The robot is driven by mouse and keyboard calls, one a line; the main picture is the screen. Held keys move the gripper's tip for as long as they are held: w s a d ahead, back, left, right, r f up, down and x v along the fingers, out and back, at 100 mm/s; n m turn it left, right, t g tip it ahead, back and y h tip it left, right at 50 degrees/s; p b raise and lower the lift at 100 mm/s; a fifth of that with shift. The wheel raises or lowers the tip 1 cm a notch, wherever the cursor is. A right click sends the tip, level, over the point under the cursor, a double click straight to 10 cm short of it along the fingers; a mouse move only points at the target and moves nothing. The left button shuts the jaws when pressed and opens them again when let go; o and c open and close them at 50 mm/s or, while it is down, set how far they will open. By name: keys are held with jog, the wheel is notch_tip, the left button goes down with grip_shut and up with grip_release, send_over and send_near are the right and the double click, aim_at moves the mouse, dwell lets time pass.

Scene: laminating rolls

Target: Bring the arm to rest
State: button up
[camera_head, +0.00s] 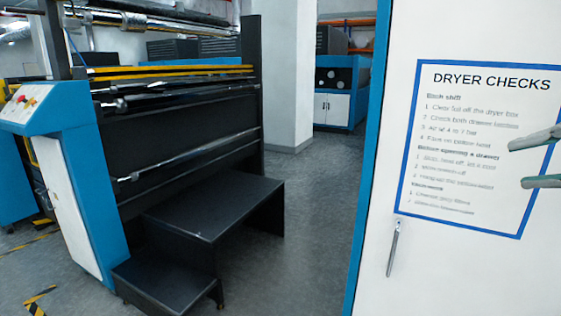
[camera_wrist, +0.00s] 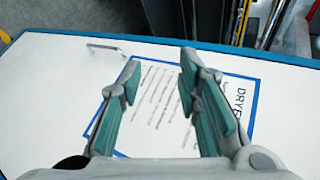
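My gripper (camera_head: 537,160) reaches in from the right edge of the head view, in front of a white panel. Its two fingers are apart with nothing between them. In the wrist view my gripper (camera_wrist: 158,75) shows open and empty, with teal pads on the fingers. The "DRYER CHECKS" sheet (camera_head: 478,140), white with a blue border, is on the panel behind the fingers. It also shows between and beyond the fingers in the wrist view (camera_wrist: 160,95). I cannot tell the exact gap between fingertips and panel. Most of my arm is out of view.
The white panel (camera_head: 400,110) has a blue edge and a metal handle (camera_head: 394,248) low on its left. A blue and black roll machine (camera_head: 180,130) stands left, with black steps (camera_head: 205,212) before it. Grey floor (camera_head: 315,220) lies open between them. A white pillar (camera_head: 283,75) stands behind.

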jog(key=s+a+f+n+g, duration=0.2)
jog(key=a+f+n+g, duration=0.25)
jog(key=a+f, duration=0.4)
jog(key=s+a+f+n+g+h, duration=0.55)
jog(key=s+a+f+n, duration=0.2)
jog(key=s+f, duration=0.4)
notch_tip(320, 180, up, 14)
jog(key=w+d+t+p, duration=0.1)
jog(key=t+p, duration=0.2)
jog(key=p, duration=0.9)
jog(key=shift+h, duration=0.35)
jog(key=shift+w+d, duration=0.15)
jog(key=shift+d, duration=0.05)
